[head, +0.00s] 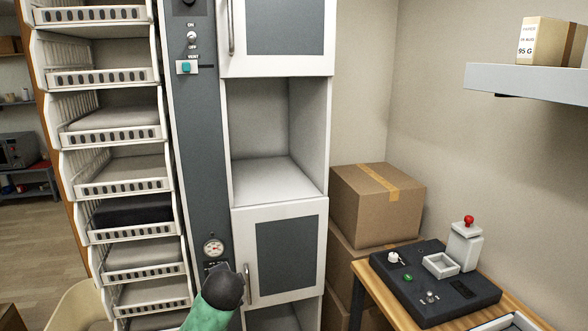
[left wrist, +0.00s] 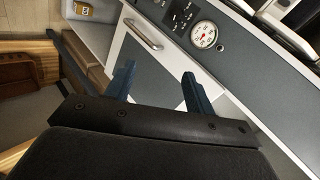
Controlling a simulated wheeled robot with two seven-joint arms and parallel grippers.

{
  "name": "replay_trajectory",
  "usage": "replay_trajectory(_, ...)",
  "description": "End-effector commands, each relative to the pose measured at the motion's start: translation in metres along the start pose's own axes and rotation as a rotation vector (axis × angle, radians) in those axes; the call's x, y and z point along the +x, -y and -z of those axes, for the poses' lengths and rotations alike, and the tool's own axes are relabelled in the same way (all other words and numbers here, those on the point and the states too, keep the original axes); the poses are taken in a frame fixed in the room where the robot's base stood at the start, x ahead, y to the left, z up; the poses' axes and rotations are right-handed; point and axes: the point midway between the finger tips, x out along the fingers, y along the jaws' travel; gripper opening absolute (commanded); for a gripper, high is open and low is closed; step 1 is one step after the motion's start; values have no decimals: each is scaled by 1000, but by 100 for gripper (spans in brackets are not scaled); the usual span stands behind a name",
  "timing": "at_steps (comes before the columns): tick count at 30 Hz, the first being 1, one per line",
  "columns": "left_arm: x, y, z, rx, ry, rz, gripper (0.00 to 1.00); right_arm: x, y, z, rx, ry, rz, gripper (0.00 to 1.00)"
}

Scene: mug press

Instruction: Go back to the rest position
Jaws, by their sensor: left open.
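My left gripper (left wrist: 155,76) is open, with two blue fingers apart and nothing between them. In the left wrist view it is in front of the lower cabinet door (left wrist: 150,72), below the metal door handle (left wrist: 143,34) and apart from it as far as I can tell. In the head view my green left arm with its dark wrist comes up from the bottom edge, beside the lower door (head: 285,255) and its handle (head: 248,284); the fingers are hidden there. The door looks shut. My right gripper is in neither view.
A pressure gauge (head: 213,248) sits on the grey column near my wrist. A rack of white trays (head: 115,135) stands at left. Cardboard boxes (head: 375,205) are stacked right of the cabinet, beside a table with a black control box (head: 435,285). The open cabinet compartment (head: 270,180) is empty.

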Motion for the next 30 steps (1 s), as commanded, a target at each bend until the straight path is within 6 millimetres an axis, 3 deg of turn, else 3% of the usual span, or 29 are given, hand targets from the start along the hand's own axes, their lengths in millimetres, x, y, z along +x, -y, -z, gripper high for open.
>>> replay_trajectory(1,-1,-21,-11,-32,5,-31,54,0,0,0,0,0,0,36)
replay_trajectory(3,-4,-45,-25,-80,12,-66,54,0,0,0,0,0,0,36)
replay_trajectory(15,-40,-174,-102,-359,85,-258,54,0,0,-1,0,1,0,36)
replay_trajectory(24,-86,-256,-161,-568,181,-377,54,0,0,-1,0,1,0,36)
replay_trajectory(30,-122,-301,-196,-697,258,-441,54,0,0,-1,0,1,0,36)
